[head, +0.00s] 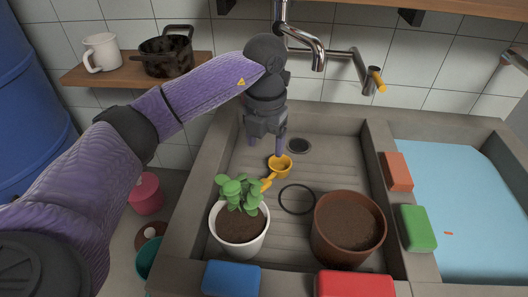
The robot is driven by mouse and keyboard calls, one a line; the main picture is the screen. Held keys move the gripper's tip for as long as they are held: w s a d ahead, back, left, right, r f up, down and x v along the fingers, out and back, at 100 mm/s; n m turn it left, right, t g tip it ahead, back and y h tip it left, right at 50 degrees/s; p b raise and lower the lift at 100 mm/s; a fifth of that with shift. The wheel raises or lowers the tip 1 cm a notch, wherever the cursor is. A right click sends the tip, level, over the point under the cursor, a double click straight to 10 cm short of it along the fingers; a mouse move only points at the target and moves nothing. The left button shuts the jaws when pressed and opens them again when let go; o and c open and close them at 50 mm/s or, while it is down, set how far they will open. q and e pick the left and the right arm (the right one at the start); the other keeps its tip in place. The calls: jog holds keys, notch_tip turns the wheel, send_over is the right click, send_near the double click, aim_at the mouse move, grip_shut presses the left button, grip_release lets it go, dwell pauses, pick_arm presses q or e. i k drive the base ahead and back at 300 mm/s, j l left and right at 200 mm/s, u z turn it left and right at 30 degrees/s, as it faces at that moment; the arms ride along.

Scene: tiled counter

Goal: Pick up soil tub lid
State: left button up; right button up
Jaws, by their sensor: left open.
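The brown soil tub (340,246) stands uncovered in the stone sink, full of dark soil. No lid rests on it. A brown disc (151,236) with a small pale spot lies low at the left, partly hidden by the teal pot; I cannot tell for sure whether it is the lid. A thin black ring (297,212) lies flat on the sink floor beside the tub. My left gripper (266,147) points down, open, over the sink behind the yellow scoop (280,168); one finger overlaps the scoop's cup, and I cannot tell whether they touch. My right gripper is not in view.
A white pot (239,246) with a leafy plant stands left of the tub. Blue (231,279), red (355,285), green (417,228) and orange (398,172) blocks sit on the sink edges. The tap (304,42) hangs close to my left arm. A water-filled basin (465,200) is at right.

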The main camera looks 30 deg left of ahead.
aim_at(152, 230)
jog(key=u, duration=2.25)
